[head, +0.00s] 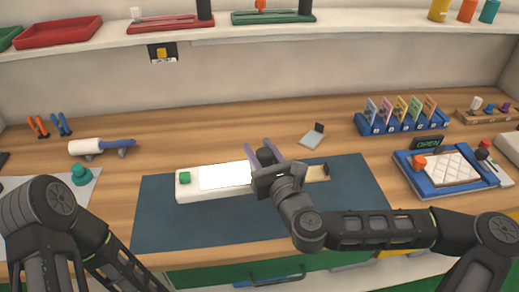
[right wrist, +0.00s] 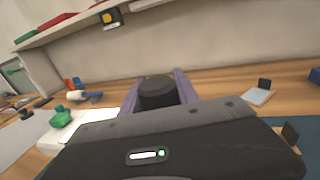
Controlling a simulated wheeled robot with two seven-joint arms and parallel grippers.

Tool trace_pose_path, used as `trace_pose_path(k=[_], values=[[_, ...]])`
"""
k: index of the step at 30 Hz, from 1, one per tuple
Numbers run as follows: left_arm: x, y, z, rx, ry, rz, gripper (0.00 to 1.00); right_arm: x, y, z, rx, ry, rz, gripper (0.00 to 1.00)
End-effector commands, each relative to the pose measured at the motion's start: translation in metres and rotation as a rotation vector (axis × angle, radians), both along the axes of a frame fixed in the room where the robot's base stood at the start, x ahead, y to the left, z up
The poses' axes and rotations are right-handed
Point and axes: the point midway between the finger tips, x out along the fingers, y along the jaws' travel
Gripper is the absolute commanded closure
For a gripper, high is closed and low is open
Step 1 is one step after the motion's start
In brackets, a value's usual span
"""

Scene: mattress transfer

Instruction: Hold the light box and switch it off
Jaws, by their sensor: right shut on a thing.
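The light box (head: 210,192) is a long white box lying on the dark blue mat (head: 160,225). Its top panel (head: 224,176) shows bright white, and a green button (head: 185,177) sits at its left end. The green button also shows in the right wrist view (right wrist: 60,117). My right gripper (head: 265,152) is over the box's right part, its purple fingers shut on a black round knob (right wrist: 157,93). The gripper body hides the knob's base and the box's right end. My left arm is at the lower left, its gripper out of view.
A blue tray with a white pad (head: 450,168) and an OPEN sign stands right. A blue card rack (head: 400,122) is behind it. A white roller-like tool (head: 88,147) and teal knob (head: 81,174) lie left. A shelf (head: 130,38) spans the back. The mat's front is clear.

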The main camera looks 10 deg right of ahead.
Motion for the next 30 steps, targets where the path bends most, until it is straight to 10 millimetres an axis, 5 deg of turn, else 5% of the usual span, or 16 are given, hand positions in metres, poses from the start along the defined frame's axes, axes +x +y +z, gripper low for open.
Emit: trace_pose_path(k=[30], values=[[0.0, 0.0, -0.02, 0.0, -0.001, 0.0, 1.0, 0.0, 0.0, -0.023, 0.002, -0.003, 0.0, 1.0]])
